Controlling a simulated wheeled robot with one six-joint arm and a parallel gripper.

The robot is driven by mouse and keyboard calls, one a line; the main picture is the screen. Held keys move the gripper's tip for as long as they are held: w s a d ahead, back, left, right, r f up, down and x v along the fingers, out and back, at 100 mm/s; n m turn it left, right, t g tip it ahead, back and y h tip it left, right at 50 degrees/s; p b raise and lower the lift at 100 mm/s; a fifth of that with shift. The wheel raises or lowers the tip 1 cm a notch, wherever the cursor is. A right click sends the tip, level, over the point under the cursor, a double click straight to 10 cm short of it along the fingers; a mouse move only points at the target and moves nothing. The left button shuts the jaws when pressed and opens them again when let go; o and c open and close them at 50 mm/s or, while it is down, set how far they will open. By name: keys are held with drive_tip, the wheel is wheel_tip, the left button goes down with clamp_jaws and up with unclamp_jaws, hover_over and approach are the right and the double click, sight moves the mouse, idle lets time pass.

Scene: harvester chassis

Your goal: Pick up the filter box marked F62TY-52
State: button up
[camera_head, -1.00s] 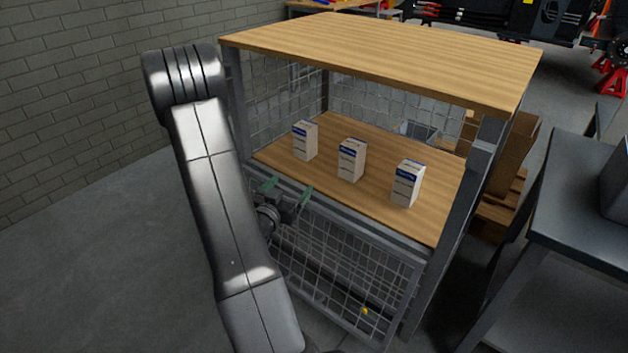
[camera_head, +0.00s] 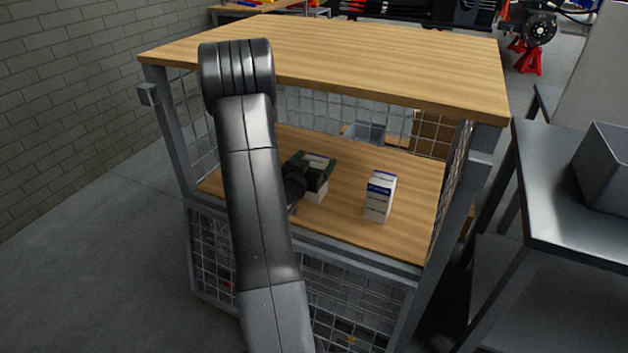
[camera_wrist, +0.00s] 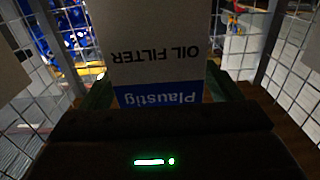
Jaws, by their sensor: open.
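A white and blue filter box (camera_head: 316,193) stands on the shelf, partly hidden by my gripper (camera_head: 314,164). In the wrist view the box (camera_wrist: 160,60) is between the two green fingers, its "OIL FILTER" and "Plaustig" print upside down. My gripper is open, with one finger on each side of the box; whether they touch it I cannot tell. A second filter box (camera_head: 379,197) stands upright to the right, clear of the gripper. No F62TY-52 mark is readable on either box.
The wooden shelf (camera_head: 345,222) lies under a wooden top board (camera_head: 380,65), with wire mesh at the sides and back. Pale box-like shapes show at both edges of the wrist view. A dark metal table (camera_head: 570,205) stands at the right.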

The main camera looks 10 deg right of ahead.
drive_tip(key=shift+c, duration=0.5)
drive_tip(key=c, duration=1.7)
